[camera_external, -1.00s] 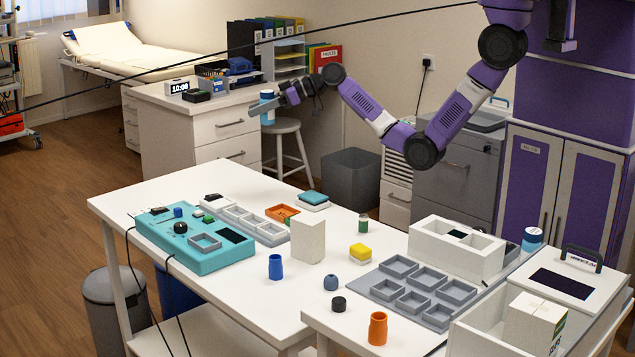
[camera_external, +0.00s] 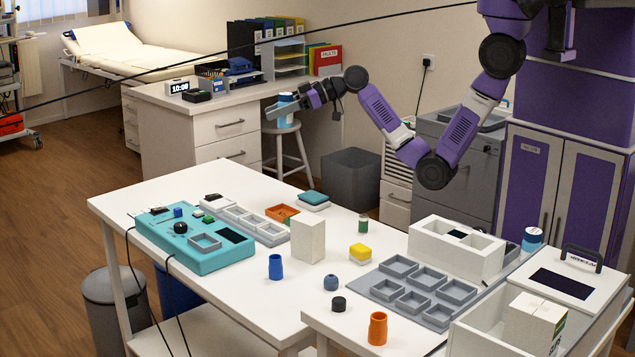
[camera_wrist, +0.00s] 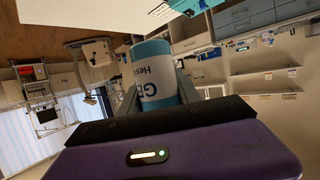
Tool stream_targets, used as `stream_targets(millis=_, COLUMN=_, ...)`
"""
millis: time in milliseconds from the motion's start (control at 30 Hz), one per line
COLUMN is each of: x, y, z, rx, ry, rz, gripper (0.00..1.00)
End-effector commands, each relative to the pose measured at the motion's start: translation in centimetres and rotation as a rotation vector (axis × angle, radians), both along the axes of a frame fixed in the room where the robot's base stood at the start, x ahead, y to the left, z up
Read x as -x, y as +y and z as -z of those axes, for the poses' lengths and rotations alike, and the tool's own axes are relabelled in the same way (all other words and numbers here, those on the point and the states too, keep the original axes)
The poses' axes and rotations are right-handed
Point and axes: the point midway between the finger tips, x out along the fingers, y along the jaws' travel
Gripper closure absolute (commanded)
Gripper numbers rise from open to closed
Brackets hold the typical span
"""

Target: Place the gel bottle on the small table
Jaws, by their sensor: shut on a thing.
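The gel bottle (camera_external: 286,122) is white and blue. My gripper (camera_external: 283,108) is shut on it, with fingers on either side. In the wrist view the bottle (camera_wrist: 156,78) sits between the fingers (camera_wrist: 158,100), its lettered label towards the camera. A small round white table (camera_external: 274,131), shaped like a stool, stands on thin legs beside the desk. In the external view the bottle's lower end overlaps the round top; I cannot tell whether they touch. The bottle looks about upright there.
The white desk with drawers (camera_external: 226,131) is just left of the small table. The large white table (camera_external: 228,290) in front holds trays, a teal panel (camera_external: 190,250) and several small objects.

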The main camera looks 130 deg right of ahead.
Motion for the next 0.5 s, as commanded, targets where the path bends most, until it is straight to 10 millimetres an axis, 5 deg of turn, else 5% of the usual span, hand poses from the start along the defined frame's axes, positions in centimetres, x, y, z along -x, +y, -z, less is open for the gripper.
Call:
stream_targets(millis=233, x=-5.9, y=-0.7, z=0.9, rx=-0.032, ry=0.011, rz=-0.32, gripper=1.0)
stream_targets(millis=500, x=-8.0, y=2.3, z=2.1, rx=-0.02, ry=0.029, rz=-0.609, gripper=1.0)
